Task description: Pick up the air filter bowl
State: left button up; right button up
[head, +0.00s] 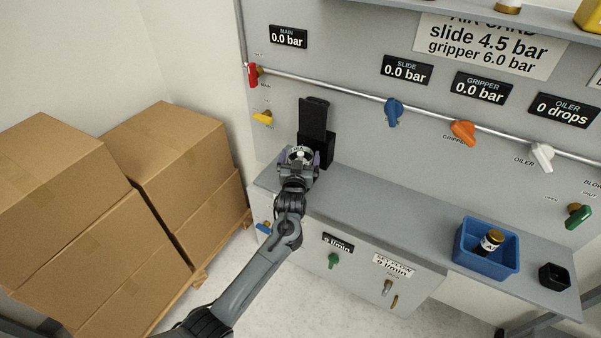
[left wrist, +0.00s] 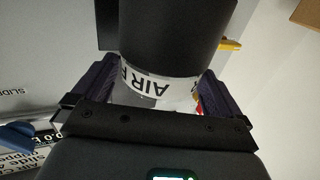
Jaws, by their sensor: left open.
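The air filter bowl (head: 299,152) stands at the left end of the grey shelf, in front of a black upright holder (head: 314,125). In the left wrist view the bowl (left wrist: 160,87) shows a white band with black letters starting "AIR F" and a dark round body. My left gripper (head: 299,160) is open around the bowl, one purple-padded finger on each side. In the left wrist view the fingers (left wrist: 155,95) flank the label band; whether the pads touch it, I cannot tell. My right gripper is not in view.
Cardboard boxes (head: 180,160) are stacked on a pallet at the left. A blue bin (head: 470,262) holding a small labelled container (head: 490,242) and a black cup (head: 554,276) stand at the shelf's right end. A pipe with coloured valve handles crosses the panel. The middle shelf is clear.

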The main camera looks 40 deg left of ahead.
pick_arm(q)
jog(key=shift+x, duration=0.95)
jog(key=shift+s+r, duration=0.1)
jog(key=c, duration=1.3)
